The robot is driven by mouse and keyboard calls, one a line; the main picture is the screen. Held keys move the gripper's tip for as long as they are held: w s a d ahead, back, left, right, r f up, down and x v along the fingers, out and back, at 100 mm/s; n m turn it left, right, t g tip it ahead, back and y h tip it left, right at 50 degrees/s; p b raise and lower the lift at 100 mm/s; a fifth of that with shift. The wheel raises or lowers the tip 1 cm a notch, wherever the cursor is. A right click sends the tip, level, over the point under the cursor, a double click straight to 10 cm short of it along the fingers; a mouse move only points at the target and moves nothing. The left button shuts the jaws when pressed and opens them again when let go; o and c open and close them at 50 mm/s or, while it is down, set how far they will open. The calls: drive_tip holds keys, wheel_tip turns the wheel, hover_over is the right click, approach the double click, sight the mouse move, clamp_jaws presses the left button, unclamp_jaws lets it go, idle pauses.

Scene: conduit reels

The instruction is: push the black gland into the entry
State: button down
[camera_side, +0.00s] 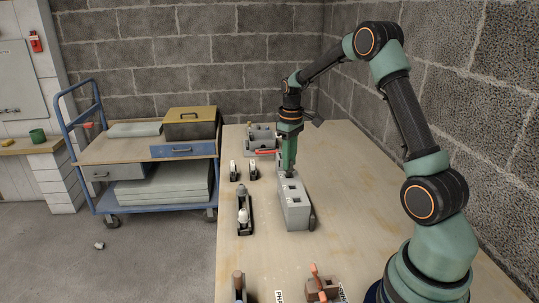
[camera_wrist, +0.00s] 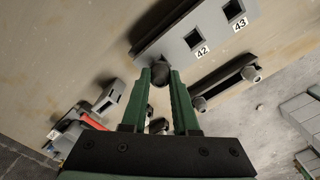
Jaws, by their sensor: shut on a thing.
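My gripper (camera_wrist: 160,75) is shut on the black gland (camera_wrist: 159,74), a dark rounded piece between its fingertips in the wrist view. In the side view my gripper (camera_side: 289,168) points down at the far end of the grey box (camera_side: 295,215). The box (camera_wrist: 180,53) has square entries in its top; two are labelled 42 (camera_wrist: 195,39) and 43 (camera_wrist: 234,10). The gland is at the end of the box beside entry 42. The fingers and gland hide the entry there, so I cannot tell whether the gland is in it or just above it.
A black holder (camera_side: 244,212) with pale knobs lies left of the box. Two small black-and-white pieces (camera_side: 234,171) (camera_side: 253,170) stand behind it. A grey fixture with a red handle (camera_side: 267,152) is at the back. An orange-handled tool (camera_side: 318,285) is in front. The table's right side is clear.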

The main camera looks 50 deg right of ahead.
drive_tip(key=shift+f, duration=1.05)
idle(0.4)
drive_tip(key=shift+c, duration=1.8)
unclamp_jaws()
drive_tip(key=shift+r, duration=0.1)
drive_tip(key=shift+r, duration=3.5)
drive_tip(key=s+a+r+t, duration=0.3)
drive_tip(key=s+a+r, duration=0.2)
drive_tip(key=a+r, duration=0.55)
drive_tip(key=s+a+f+t, duration=0.2)
drive_tip(key=s+a, duration=0.7)
drive_tip(key=a, duration=0.1)
drive_tip(key=shift+a+t, duration=0.3)
drive_tip(key=shift+a, duration=0.05)
